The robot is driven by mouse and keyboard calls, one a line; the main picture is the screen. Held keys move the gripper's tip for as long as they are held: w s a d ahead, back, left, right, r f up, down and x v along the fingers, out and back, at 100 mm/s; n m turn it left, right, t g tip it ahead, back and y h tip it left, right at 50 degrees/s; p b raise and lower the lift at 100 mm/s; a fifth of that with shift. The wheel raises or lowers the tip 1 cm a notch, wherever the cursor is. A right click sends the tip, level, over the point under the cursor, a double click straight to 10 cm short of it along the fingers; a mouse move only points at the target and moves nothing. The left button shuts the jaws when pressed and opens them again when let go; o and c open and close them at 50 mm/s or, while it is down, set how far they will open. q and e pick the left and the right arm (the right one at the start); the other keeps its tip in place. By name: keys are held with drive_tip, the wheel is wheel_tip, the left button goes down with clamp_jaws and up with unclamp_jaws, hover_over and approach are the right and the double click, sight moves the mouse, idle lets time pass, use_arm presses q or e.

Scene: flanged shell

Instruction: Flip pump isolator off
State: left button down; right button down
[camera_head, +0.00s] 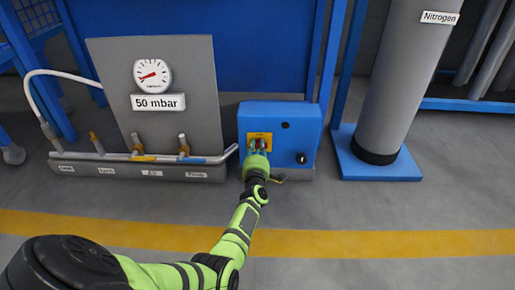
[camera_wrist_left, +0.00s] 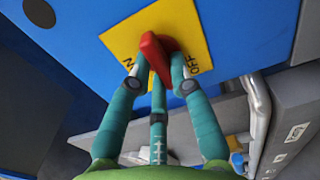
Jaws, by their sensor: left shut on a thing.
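The pump isolator is a red switch handle (camera_wrist_left: 152,48) on a yellow plate (camera_wrist_left: 185,20), which is fixed to the front of a blue box (camera_head: 309,126). In the left wrist view, part of the ON label shows left of the handle and OFF shows right of it. My left gripper (camera_wrist_left: 160,78) is shut on the red handle, with its teal fingers on either side. In the head view my left gripper (camera_head: 258,148) reaches the yellow plate (camera_head: 260,135) and mostly hides the handle. I cannot tell exactly which label the handle points to. My right gripper is not in view.
A grey panel with a gauge (camera_head: 152,76) and a "50 mbar" sign stands left of the box. Below it runs a pipe manifold (camera_head: 140,158) with several valves. A nitrogen cylinder (camera_head: 400,80) stands on a blue base at right. The floor in front is clear.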

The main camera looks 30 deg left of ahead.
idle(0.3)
use_arm(q)
drive_tip(key=c, duration=1.1)
unclamp_jaws()
